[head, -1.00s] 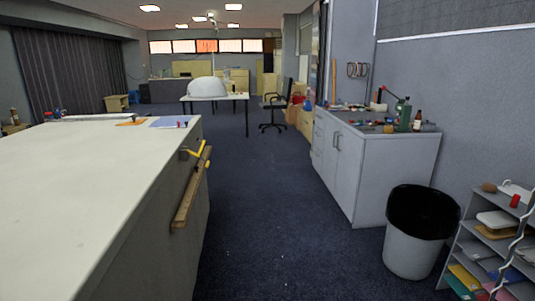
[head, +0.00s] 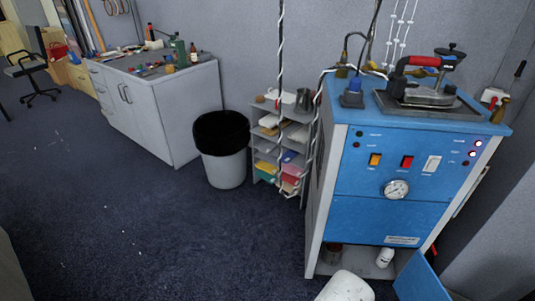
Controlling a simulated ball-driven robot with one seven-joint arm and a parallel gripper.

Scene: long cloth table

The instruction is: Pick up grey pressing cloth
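I cannot make out a grey pressing cloth in the head view. A small grey shelf unit (head: 262,168) beside the blue machine holds flat coloured items, too small to identify. A clothes iron with a red handle (head: 418,61) rests on a dark tray on top of the blue machine (head: 388,212). My gripper is not in view.
A white bin with a black liner (head: 224,170) stands left of the shelf unit. A grey cabinet (head: 150,110) with tools on top is along the wall. A dark chair (head: 30,68) stands far left. The dark carpet (head: 130,230) is clear at left and centre.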

